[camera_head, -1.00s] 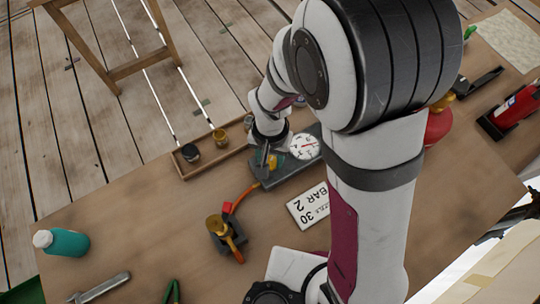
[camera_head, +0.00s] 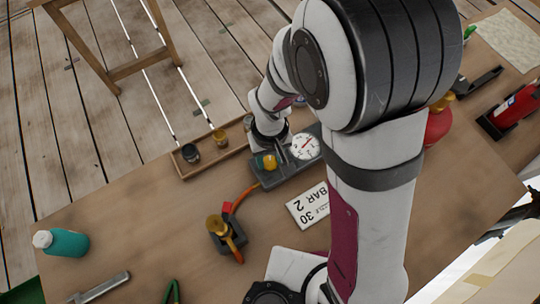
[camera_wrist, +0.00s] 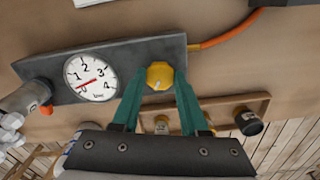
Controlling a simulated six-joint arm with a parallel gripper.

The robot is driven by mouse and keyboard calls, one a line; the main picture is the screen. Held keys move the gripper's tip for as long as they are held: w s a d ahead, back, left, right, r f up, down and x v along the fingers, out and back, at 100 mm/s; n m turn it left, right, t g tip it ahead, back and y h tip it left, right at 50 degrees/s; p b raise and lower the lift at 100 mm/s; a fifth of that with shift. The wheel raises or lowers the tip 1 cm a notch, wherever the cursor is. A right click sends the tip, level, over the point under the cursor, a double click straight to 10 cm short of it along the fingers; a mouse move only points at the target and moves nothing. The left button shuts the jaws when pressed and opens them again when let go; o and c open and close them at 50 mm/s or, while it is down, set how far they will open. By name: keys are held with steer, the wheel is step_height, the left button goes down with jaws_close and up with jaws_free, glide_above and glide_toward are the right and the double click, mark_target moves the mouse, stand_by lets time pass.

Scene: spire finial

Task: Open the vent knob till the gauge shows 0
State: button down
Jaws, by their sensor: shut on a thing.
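The yellow vent knob (camera_wrist: 159,75) sits on a dark grey block (camera_wrist: 48,97); it also shows in the head view (camera_head: 267,162). My gripper (camera_wrist: 159,84) is shut on the knob, with a green finger on each side of it. The round white gauge (camera_wrist: 91,77) is on the same block, left of the knob in the wrist view. Its red needle lies slanted near the 0 and 1 marks; which mark it points at is too small to tell. The gauge also shows in the head view (camera_head: 305,147), where my wrist partly hides the gripper.
An orange hose (camera_head: 245,195) runs from the block to a yellow-topped fitting (camera_head: 217,224). A shallow wooden tray (camera_head: 205,158) with small pots lies behind the block. A white sign (camera_head: 310,207) lies in front. Free tabletop is at the left.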

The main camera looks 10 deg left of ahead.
mark_target(270, 162)
stand_by(0.4)
steer(key=shift+c, duration=2.2)
jaws_free()
step_height(270, 162, up, 16)
steer(key=shift+f, duration=0.1)
steer(key=s+d+m+y, duration=0.1)
steer(key=s+d+m, duration=1.1)
steer(key=d, duration=0.2)
steer(key=shift+r+y, duration=0.4)
steer(key=shift+r, duration=0.05)
